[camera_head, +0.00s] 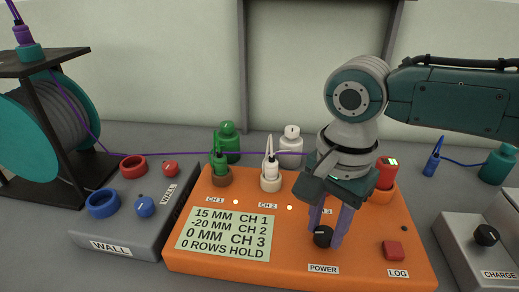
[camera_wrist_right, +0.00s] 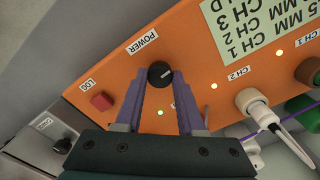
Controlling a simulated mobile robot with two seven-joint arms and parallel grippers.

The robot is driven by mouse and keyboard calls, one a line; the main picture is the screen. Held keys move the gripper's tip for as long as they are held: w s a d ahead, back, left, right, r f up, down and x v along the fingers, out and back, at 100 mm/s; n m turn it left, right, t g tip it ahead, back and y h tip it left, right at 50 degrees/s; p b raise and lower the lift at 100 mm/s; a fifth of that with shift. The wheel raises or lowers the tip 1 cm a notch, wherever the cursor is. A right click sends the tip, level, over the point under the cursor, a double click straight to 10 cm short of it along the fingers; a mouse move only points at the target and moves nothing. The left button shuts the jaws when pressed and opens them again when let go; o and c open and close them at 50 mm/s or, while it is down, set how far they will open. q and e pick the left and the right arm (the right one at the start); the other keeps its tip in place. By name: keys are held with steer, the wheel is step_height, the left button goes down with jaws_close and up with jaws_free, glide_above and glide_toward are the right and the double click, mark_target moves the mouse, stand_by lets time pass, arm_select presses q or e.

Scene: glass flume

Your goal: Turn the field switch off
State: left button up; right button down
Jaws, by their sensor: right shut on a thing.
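I read no label "FIELD" in either view, so I cannot tell which control is the field switch. My right gripper (camera_head: 326,238) points down over the front of the orange box (camera_head: 205,257). Its two purple fingers are shut on the black POWER knob (camera_head: 321,237), one on each side. The knob, with a short white mark, also shows between the fingertips in the right wrist view (camera_wrist_right: 160,73). Another black knob (camera_head: 486,235), labelled CHARGE, is on the grey box at the right. My left gripper is not in view.
A red LOG button (camera_head: 393,250) is right of the POWER knob. Green and white plugs (camera_head: 271,175) with cables stand at the box's back. A WALL box (camera_head: 140,235) with red and blue parts and a cable reel (camera_head: 60,115) are left.

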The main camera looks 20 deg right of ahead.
steer(key=n+p, duration=0.1)
steer(key=p, duration=0.1)
steer(key=n+p, duration=0.1)
steer(key=p, duration=0.1)
steer(key=shift+s+a+r, duration=0.1)
steer(key=shift+r, duration=0.25)
steer(key=shift+f+n+p, duration=0.15)
steer(key=shift+n+p, duration=0.2)
steer(key=shift+n, duration=0.35)
steer(key=n, duration=0.2)
steer(key=shift+f+n+p, duration=0.1)
steer(key=shift+n+p, duration=0.2)
steer(key=shift+p, duration=0.05)
steer(key=n, duration=0.3)
steer(key=shift+n+p, duration=0.3)
steer(key=shift+p, duration=0.05)
steer(key=n, duration=0.3)
steer(key=shift+f+n, duration=0.1)
steer(key=shift+n, duration=0.2)
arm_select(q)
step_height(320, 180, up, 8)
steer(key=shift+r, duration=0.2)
arm_select(e)
steer(key=shift+n, duration=1.9)
